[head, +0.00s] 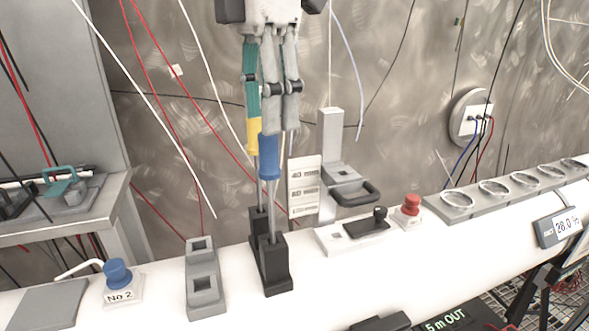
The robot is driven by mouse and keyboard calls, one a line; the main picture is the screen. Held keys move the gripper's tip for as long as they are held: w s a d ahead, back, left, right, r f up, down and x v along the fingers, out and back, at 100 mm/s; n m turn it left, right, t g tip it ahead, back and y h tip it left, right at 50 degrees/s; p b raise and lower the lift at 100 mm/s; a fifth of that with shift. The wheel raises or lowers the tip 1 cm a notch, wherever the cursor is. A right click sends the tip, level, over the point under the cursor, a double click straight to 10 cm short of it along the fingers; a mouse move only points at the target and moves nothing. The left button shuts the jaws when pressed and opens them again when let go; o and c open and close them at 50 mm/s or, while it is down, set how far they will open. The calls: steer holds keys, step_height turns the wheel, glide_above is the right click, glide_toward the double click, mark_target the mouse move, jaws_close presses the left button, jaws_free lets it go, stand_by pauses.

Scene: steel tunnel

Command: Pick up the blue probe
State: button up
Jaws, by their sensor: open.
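The blue probe (267,157) stands upright, its blue handle above a thin metal shaft that runs down into a black holder (277,275) on the white bench. Another probe with a yellow handle (253,137) stands just behind it to the left, in the rear part of the black holding. My gripper (272,122) points down from the top of the picture. Its fingers are open, directly above or around the top of the blue handle. I cannot tell whether a finger touches it. The teal piece at the left is partly merged with the fingers in this view.
A grey two-slot block (203,280) and a blue knob marked No 2 (117,275) are left. A grey bracket with handle (350,190), a red button (411,207) and a tray of round cups (492,190) are right. Cables hang behind.

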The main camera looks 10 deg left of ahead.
mark_target(270, 169)
steer(key=shift+s+d+f+p, duration=0.1)
steer(key=shift+f+p, duration=0.5)
steer(key=shift+f, duration=3.55)
jaws_close()
